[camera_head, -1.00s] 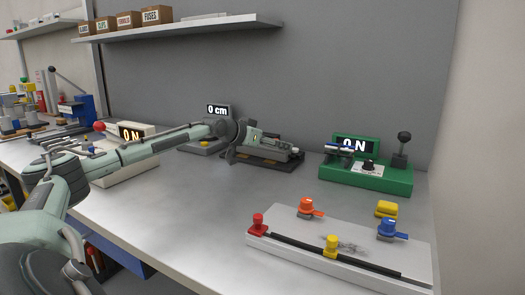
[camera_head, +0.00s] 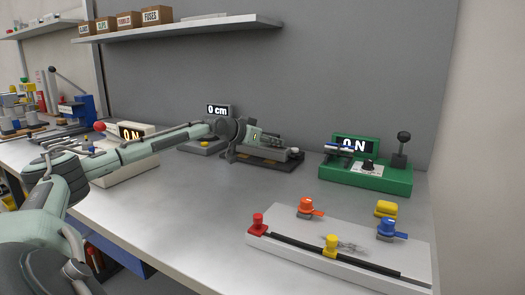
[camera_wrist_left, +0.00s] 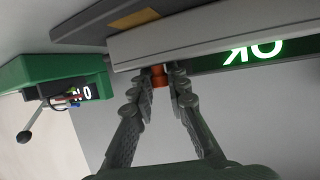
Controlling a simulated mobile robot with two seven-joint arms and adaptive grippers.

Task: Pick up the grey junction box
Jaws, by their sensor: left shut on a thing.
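My left gripper (camera_head: 240,139) reaches from the left to a dark-based device at the back of the bench. In the left wrist view its two fingers (camera_wrist_left: 160,88) are shut on a small orange-brown piece (camera_wrist_left: 158,74), which sits against the edge of a long grey body (camera_wrist_left: 200,36). In the head view a grey box-like body (camera_head: 273,147) lies on the device's dark base (camera_head: 262,161), right of the gripper. I cannot tell for sure whether this is the junction box; the gripper partly hides it. My right gripper is not in view.
A lit "OK" screen (camera_wrist_left: 256,51) stands behind the grey body. A green tester (camera_head: 365,178) with a black-knobbed lever is to the right. A white panel (camera_head: 300,255) with coloured knobs is in front. The middle of the bench (camera_head: 200,210) is clear.

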